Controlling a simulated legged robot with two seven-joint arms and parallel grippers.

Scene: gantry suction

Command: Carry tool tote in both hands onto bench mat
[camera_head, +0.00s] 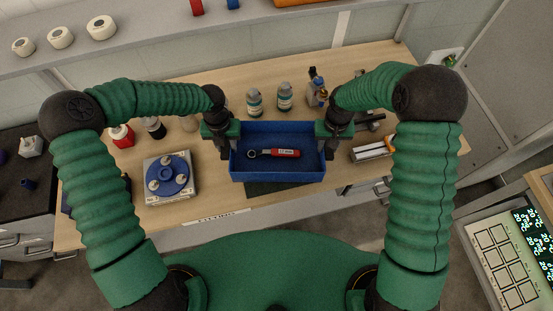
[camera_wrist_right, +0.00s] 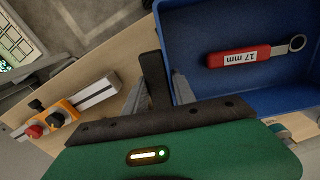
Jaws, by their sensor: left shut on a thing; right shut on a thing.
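The blue tool tote (camera_head: 278,174) hangs between my two grippers above the front part of the bench in the head view. A red-handled wrench (camera_head: 274,153) marked 17 mm lies inside it. My left gripper (camera_head: 226,148) is shut on the tote's left wall, and my right gripper (camera_head: 330,148) is shut on its right wall. In the right wrist view the finger (camera_wrist_right: 165,85) is at the tote's wall (camera_wrist_right: 175,45). A dark bench mat (camera_head: 270,188) shows partly below the tote's front edge; the tote hides the rest.
A grey fixture with a blue disc (camera_head: 170,176) stands left of the tote on the bench. Several bottles (camera_head: 285,96) stand behind it. A small device with an orange part (camera_head: 375,148) lies to the right.

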